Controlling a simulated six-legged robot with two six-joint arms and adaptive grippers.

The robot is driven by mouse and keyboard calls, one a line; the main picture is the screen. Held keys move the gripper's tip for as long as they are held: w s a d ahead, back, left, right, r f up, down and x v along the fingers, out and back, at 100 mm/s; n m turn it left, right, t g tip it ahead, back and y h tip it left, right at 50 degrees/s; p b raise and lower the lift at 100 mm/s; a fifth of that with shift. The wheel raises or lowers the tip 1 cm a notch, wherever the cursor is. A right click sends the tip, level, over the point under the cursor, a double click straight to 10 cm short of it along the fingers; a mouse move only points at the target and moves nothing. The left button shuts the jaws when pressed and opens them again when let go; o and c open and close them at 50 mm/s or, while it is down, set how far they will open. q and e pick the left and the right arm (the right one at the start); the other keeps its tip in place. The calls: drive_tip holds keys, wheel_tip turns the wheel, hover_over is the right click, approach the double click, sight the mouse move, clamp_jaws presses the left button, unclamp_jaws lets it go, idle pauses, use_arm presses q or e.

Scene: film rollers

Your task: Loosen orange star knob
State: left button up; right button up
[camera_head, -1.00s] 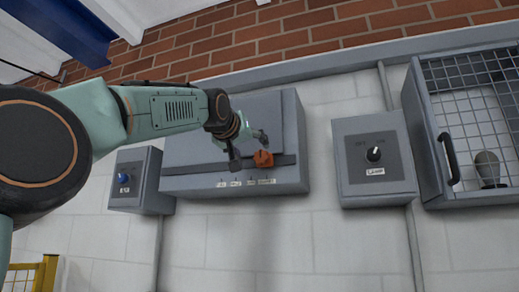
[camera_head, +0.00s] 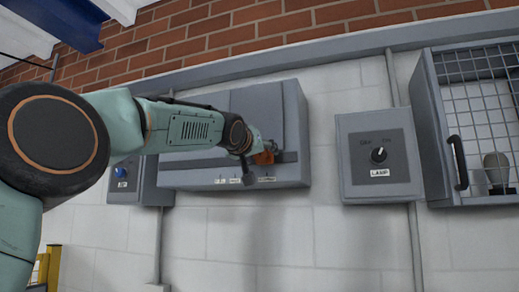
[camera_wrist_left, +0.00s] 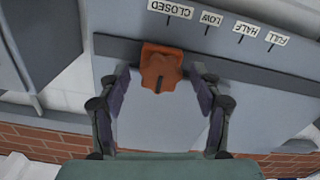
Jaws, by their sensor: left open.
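The orange star knob (camera_head: 264,158) sits on the dark slot of a grey wall box (camera_head: 215,181). In the left wrist view the knob (camera_wrist_left: 160,70) is at the CLOSED end, with labels LOW, HALF and FULL along the slot. My left gripper (camera_head: 258,157) is at the knob. In the left wrist view its two fingers (camera_wrist_left: 160,85) are apart, one on each side of the knob's lower part, with visible gaps. The fingers partly hide the knob in the head view. My right gripper is not in view.
A grey LAMP box (camera_head: 379,157) with a rotary switch is on the wall to the right. Beyond it is a wire mesh cage (camera_head: 478,100) with a bulb inside. A box with a blue button (camera_head: 121,172) is at the left. The wall below is clear.

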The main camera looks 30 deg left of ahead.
use_arm(q)
drive_tip(key=shift+w, duration=0.1)
drive_tip(key=shift+s, duration=0.25)
drive_tip(key=shift+s+r, duration=0.1)
drive_tip(key=shift+s, duration=0.1)
drive_tip(key=shift+c, duration=1.1)
drive_tip(key=shift+w, duration=0.3)
drive_tip(key=c, duration=0.9)
drive_tip(key=shift+c, duration=0.2)
